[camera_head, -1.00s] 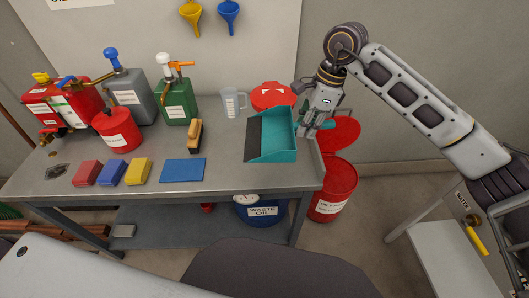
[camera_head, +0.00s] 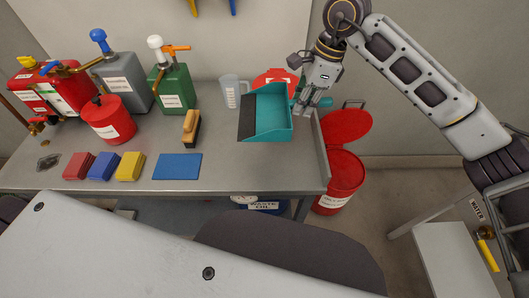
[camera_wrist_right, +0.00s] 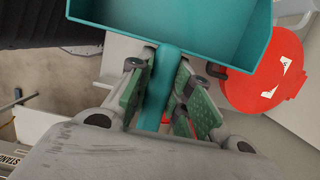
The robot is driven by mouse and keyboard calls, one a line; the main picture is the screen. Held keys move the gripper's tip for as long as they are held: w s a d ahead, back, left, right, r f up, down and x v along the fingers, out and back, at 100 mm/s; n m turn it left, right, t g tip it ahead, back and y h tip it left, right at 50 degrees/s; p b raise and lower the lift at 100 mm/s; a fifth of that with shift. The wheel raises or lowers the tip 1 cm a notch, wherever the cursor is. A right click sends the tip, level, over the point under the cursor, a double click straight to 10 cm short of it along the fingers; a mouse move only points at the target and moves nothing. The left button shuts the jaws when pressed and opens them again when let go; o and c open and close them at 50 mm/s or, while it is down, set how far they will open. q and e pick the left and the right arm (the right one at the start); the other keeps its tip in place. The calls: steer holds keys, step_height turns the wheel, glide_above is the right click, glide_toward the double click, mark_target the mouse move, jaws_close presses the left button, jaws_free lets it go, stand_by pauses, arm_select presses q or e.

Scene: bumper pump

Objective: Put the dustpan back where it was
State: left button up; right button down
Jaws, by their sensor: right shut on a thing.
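The teal dustpan (camera_head: 268,122) with a dark front lip is over the right end of the grey workbench (camera_head: 225,182). I cannot tell whether its underside touches the bench. My right gripper (camera_head: 301,103) is shut on its handle, to the right of the pan. In the right wrist view the green-padded fingers (camera_wrist_right: 168,85) sit on both sides of the teal handle (camera_wrist_right: 163,72), and the pan (camera_wrist_right: 185,25) extends beyond them. My left gripper is not in view.
A red bin (camera_head: 342,178) with a raised lid stands beyond the right edge. Several fuel cans fill the back left.

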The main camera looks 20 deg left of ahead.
steer(key=d+x, duration=0.1)
steer(key=x, duration=0.3)
steer(key=d+x, duration=0.1)
steer(key=x, duration=0.3)
steer(key=w+d+x, duration=0.1)
steer(key=x, duration=0.4)
steer(key=shift+s+f+p, duration=0.1)
steer(key=shift+f+p, duration=0.2)
steer(key=shift+f, duration=0.35)
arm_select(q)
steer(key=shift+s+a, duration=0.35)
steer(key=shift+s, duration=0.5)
arm_select(e)
steer(key=shift+f, duration=0.15)
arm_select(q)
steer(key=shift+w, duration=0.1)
arm_select(e)
steer(key=shift+f, duration=0.65)
steer(key=shift+x, duration=0.85)
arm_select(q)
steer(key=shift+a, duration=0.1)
arm_select(e)
steer(key=shift+d+f, duration=0.15)
steer(key=shift+f, duration=0.25)
